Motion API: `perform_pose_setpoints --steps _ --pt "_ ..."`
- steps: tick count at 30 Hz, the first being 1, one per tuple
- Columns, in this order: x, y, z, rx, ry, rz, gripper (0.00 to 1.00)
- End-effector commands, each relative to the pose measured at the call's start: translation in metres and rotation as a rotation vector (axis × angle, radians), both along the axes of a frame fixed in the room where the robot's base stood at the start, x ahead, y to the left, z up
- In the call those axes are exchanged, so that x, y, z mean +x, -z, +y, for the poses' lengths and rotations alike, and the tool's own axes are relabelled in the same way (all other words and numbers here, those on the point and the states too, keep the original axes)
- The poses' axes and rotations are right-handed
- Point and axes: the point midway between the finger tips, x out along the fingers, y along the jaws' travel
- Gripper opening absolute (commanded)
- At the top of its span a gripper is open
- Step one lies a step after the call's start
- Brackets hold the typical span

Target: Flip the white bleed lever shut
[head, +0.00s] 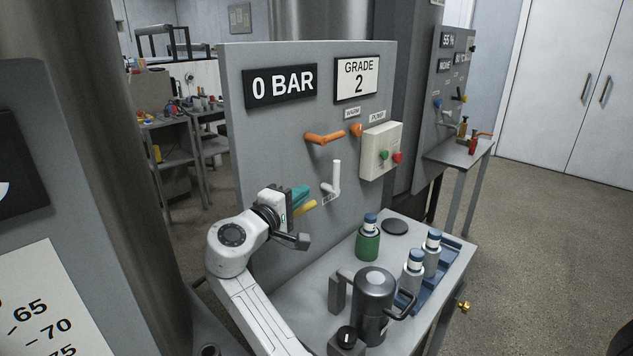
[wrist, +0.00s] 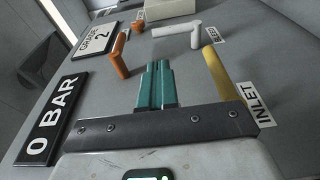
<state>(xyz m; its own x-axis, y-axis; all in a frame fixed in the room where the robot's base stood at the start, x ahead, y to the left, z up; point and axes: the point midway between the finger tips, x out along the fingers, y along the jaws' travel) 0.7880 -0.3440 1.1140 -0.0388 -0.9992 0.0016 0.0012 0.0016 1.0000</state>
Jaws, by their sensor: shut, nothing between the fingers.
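The white bleed lever (head: 337,174) stands with its handle pointing up on the grey panel in the head view. It also shows in the wrist view (wrist: 178,32), beyond my fingertips and to their right. My gripper (head: 302,192) has teal fingers pressed together and empty. It is in front of the panel, left of and slightly below the white lever, apart from it. In the wrist view the gripper (wrist: 158,68) points toward the upper middle, between an orange lever and a yellow lever.
An orange lever (head: 325,138) is above the white one; a yellow lever (wrist: 224,73) by the INLET label (wrist: 257,103) is close to my fingers. A pump box (head: 381,150) is at right. Below, the bench holds a green bottle (head: 368,243) and a dark canister (head: 374,300).

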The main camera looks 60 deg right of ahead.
Motion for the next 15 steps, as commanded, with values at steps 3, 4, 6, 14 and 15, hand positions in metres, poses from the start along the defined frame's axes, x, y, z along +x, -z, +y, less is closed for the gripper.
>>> perform_pose_setpoints --steps 3,4,6,14,15 --pt "-0.002 -0.002 -0.016 0.001 0.004 0.001 0.0" --pt "-0.002 -0.002 -0.022 0.001 0.004 0.001 0.0" --pt "-0.003 -0.003 -0.035 0.001 0.005 0.0 0.0" --pt "-0.005 -0.002 -0.087 0.002 0.004 0.0 0.0" --pt "-0.005 -0.002 -0.094 0.002 0.004 0.0 0.0"
